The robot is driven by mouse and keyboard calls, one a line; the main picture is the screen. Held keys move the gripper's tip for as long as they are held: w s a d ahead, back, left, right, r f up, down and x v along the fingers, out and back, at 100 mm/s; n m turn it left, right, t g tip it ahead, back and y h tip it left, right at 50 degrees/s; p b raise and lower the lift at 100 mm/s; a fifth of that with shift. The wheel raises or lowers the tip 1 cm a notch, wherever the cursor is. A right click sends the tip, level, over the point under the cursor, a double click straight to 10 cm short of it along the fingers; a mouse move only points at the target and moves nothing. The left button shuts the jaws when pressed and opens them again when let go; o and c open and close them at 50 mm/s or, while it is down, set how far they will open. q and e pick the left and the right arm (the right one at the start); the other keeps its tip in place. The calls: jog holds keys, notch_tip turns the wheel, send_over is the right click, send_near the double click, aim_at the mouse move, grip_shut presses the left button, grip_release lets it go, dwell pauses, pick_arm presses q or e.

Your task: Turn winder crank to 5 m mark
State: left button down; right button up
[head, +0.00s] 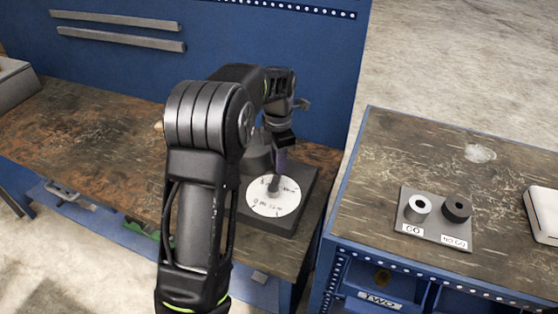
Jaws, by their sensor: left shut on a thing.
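The winder (303,205) is a dark square base with a white marked dial (262,208) on the wooden bench. The dial's small markings are too fine to read reliably. My left gripper (279,160) points down over the dial and is shut on the crank (274,184), which stands up near the dial's middle. The arm hides the left part of the winder and much of the crank's handle. My right gripper is not in view.
A plate (421,232) labelled GO and NO GO holds two cylinders on the right bench. A white object (545,213) lies at the right edge. A blue panel (260,40) rises behind the left bench. A gap separates the benches.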

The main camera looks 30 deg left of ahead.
pick_arm(q)
jog(key=c, duration=1.2)
grip_release()
jog(key=shift+r+b, duration=0.55)
jog(key=shift+r, duration=3.4)
